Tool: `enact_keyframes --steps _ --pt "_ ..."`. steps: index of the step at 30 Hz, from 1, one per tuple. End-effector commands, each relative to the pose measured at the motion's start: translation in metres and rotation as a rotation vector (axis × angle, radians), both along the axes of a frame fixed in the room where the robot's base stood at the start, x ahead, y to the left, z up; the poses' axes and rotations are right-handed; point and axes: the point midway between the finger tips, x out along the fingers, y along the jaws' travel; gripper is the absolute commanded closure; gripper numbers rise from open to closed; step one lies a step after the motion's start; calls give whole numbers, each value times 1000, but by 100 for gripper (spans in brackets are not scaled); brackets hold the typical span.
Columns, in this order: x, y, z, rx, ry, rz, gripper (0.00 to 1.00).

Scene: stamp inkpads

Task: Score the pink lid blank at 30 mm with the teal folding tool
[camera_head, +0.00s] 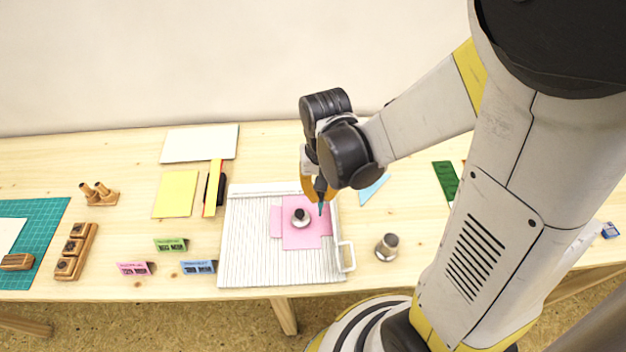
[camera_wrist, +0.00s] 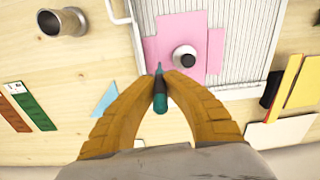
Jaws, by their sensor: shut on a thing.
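The pink lid blank (camera_head: 297,236) lies flat on the white grooved scoring board (camera_head: 240,250). It is cross-shaped with side flaps, and it also shows in the wrist view (camera_wrist: 182,32). A small round weight with a dark knob (camera_wrist: 184,57) sits on the blank. My gripper (camera_head: 318,190) is above the board's back right part, its orange fingers shut on the teal folding tool (camera_wrist: 160,90). The tool's tip points down near the blank's right back edge in the head view. I cannot tell whether the tip touches the blank.
The board has a white handle (camera_head: 347,256) on its right. A metal cup (camera_head: 387,247) stands right of it. Small folded cards (camera_head: 198,267), a yellow sheet (camera_head: 175,194) and wooden stamp blocks (camera_head: 75,251) lie left.

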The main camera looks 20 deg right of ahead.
Motion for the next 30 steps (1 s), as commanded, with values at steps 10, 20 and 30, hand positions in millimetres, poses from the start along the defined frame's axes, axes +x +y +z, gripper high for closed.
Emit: enact_keyframes --steps 10,20,30 --pt "38 -13 0 0 0 -1 100" --pt "-4 1 0 0 0 2 100" --pt "-40 13 0 0 0 1 100"
